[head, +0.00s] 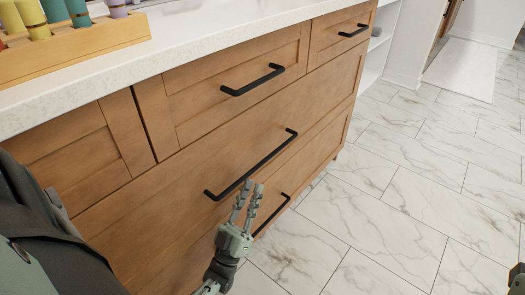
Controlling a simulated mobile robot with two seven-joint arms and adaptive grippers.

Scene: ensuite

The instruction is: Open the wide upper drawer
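The wide upper drawer (200,165) is the brown wooden front below the row of smaller drawers, and it looks closed. Its long black bar handle (270,151) runs diagonally across the front. My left gripper (253,187) is just in front of this drawer, with its fingertips close to the handle's middle-left part. Its two fingers are apart with a gap between them, and nothing shows held. I cannot tell whether the fingertips touch the handle. My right gripper is not in view; only a small dark piece of me shows at the bottom right corner.
The lower drawer's black handle (270,215) is just below and right of my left gripper. Smaller drawers with handles (252,80) sit above. A wooden rack (95,44) with coloured items stands on the white countertop (200,38). The marble-tiled floor (400,190) at right is clear.

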